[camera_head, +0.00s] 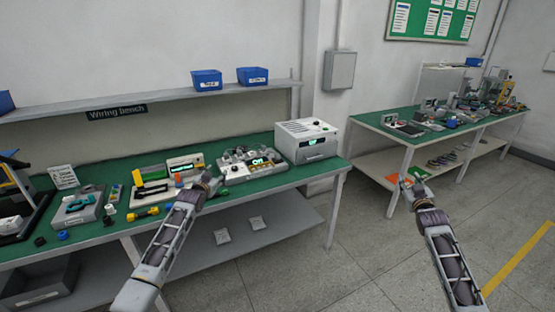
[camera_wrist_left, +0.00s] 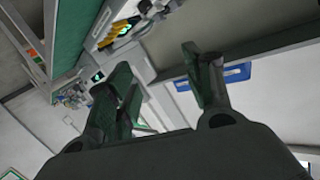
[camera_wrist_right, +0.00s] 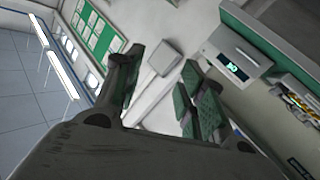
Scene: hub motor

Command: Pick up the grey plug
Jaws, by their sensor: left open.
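I cannot make out a grey plug for certain in any view. Small plug-like pieces lie along the front of the green wiring bench (camera_head: 95,258): a black one (camera_head: 40,241), a blue one (camera_head: 63,235) and another black one (camera_head: 108,221). My left gripper (camera_head: 212,184) is above the bench's front edge, near the yellow-handled parts and a device with a green display; its fingers are apart and empty in the left wrist view (camera_wrist_left: 165,70). My right gripper (camera_head: 413,177) is over the floor gap before the far bench, its fingers apart and empty in the right wrist view (camera_wrist_right: 162,70).
A grey holder (camera_head: 77,212) with dark green parts stands at the bench's left. A white box unit (camera_head: 306,141) stands at its right end. A shelf (camera_head: 150,106) with blue bins (camera_head: 206,80) runs above. A second cluttered bench (camera_head: 368,121) is at right.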

